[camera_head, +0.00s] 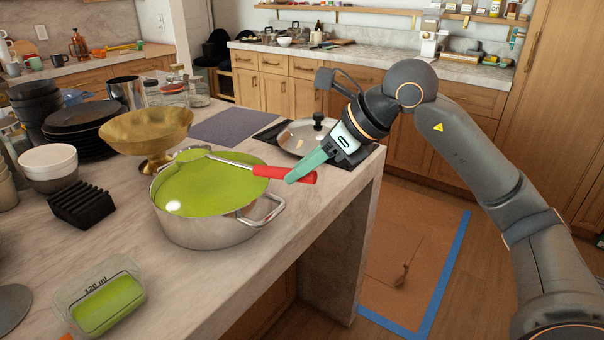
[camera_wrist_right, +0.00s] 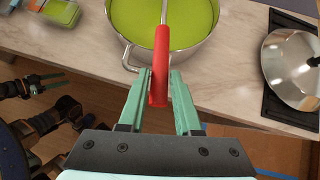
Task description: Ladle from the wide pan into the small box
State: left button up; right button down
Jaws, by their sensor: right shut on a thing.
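The wide steel pan (camera_head: 205,230) holds green liquid and stands on the marble island. The ladle (camera_head: 235,161) has a red handle; its green-coated bowl (camera_head: 190,156) is at the liquid near the pan's far rim. How deep it sits is unclear. My right gripper (camera_head: 300,174) is shut on the red handle (camera_wrist_right: 161,60), right of the pan. The small clear box (camera_head: 128,272), marked 120 ml, holds green liquid at the island's front left. In the right wrist view, teal fingers of my left gripper (camera_wrist_right: 46,82) show at the left; their opening is unclear.
A brass bowl (camera_head: 148,132) stands close behind the pan at left. The counter between pan and box is clear.

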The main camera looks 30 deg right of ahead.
jog(key=shift+f+b, duration=0.55)
jog(key=shift+b, duration=0.15)
jog(key=shift+s+f+t+b, duration=0.1)
jog(key=shift+f+t+b, duration=0.35)
jog(key=shift+b, duration=0.7)
jog(key=shift+d+f+y+b, duration=0.1)
jog(key=shift+f+y+b, duration=0.2)
jog(key=shift+b, duration=0.55)
pick_arm(q)
jog(key=f, duration=0.4)
jog(key=shift+a, duration=0.2)
pick_arm(e)
jog(key=shift+r, duration=0.15)
jog(key=shift+r, duration=0.1)
jog(key=shift+r+p, duration=1.95)
jog(key=shift+p, duration=0.05)
pick_arm(q)
notch_tip(320, 180, up, 4)
jog(key=shift+f, duration=0.2)
jog(key=shift+w, duration=0.1)
jog(key=shift+s, duration=0.2)
